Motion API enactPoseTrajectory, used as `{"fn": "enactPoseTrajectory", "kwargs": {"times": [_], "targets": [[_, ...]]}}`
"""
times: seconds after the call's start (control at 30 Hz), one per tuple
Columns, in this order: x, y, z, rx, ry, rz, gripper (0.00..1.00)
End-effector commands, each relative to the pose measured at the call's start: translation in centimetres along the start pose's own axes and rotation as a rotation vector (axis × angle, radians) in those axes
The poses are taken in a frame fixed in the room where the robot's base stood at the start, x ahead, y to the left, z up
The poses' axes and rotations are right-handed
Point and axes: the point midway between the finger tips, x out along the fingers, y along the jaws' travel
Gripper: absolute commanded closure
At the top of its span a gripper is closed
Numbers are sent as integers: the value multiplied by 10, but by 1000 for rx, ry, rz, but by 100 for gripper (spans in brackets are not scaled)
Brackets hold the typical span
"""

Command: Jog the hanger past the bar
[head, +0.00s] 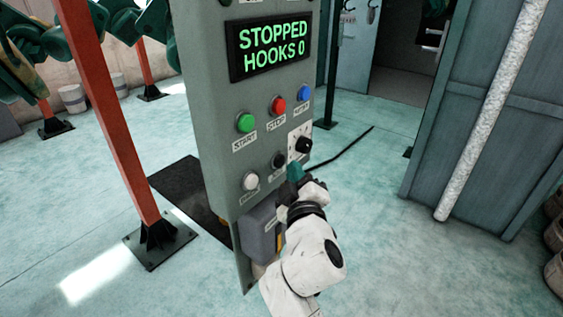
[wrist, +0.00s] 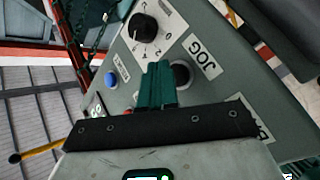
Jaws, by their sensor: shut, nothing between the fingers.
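A grey control panel (head: 215,130) stands in front of me; its display (head: 271,46) reads "STOPPED HOOKS 0". The black jog button (head: 279,160) is low on the panel, left of and below a black rotary knob (head: 304,145). My gripper (head: 295,173) is shut and empty, its teal fingers just right of and below the jog button. In the wrist view the shut fingers (wrist: 158,70) point at the panel beside the black jog button (wrist: 181,74), labelled "JOG"; contact cannot be told. Green hanging metalwork (head: 25,62) shows at upper left; I cannot tell which part is the hanger or bar.
Green (head: 245,122), red (head: 279,106) and blue (head: 305,93) buttons sit above; a white button (head: 250,181) is lower left. An orange post (head: 110,120) stands left of the panel. A blue-grey cabinet (head: 500,150) is at right, with open floor between.

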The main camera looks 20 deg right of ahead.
Motion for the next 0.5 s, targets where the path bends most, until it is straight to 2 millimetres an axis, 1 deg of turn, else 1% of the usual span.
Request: {"fn": "enactPoseTrajectory", "kwargs": {"times": [0.5], "targets": [[6, -4, -5, 0, 0, 0, 100]]}}
